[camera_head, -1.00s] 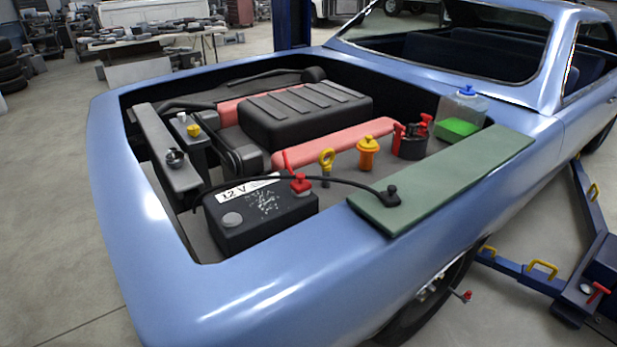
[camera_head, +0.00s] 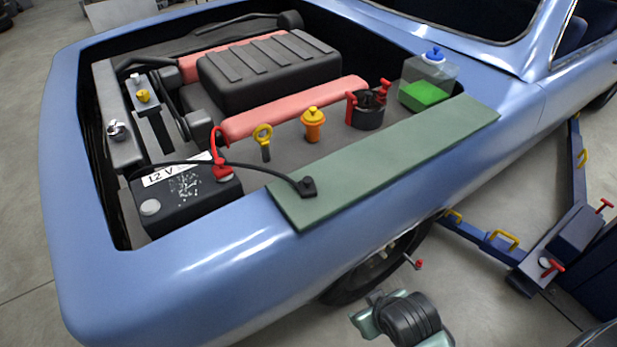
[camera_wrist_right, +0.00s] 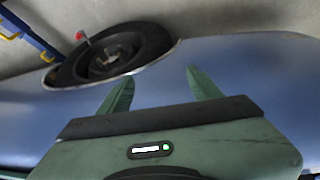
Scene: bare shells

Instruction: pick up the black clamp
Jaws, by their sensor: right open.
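The black clamp (camera_head: 308,187) is a small dark block at the end of a thin black cable. It lies on the left end of the green mat (camera_head: 400,155) over the car's fender in the head view. The cable runs left across the battery (camera_head: 185,200). Part of my right arm shows at the bottom of the head view, beside the fender and well below the clamp. In the wrist view my right gripper (camera_wrist_right: 161,88) is open and empty, its two green fingers apart in front of the blue car side. The clamp is not seen there. My left gripper is not in view.
A red clamp (camera_head: 220,170) sits on the battery. A yellow-ringed dipstick (camera_head: 263,138), an orange cap (camera_head: 313,122) and a fluid bottle (camera_head: 428,82) stand in the engine bay. The wheel (camera_wrist_right: 110,55) and blue lift arm (camera_head: 480,238) are low beside the car. Most of the mat is clear.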

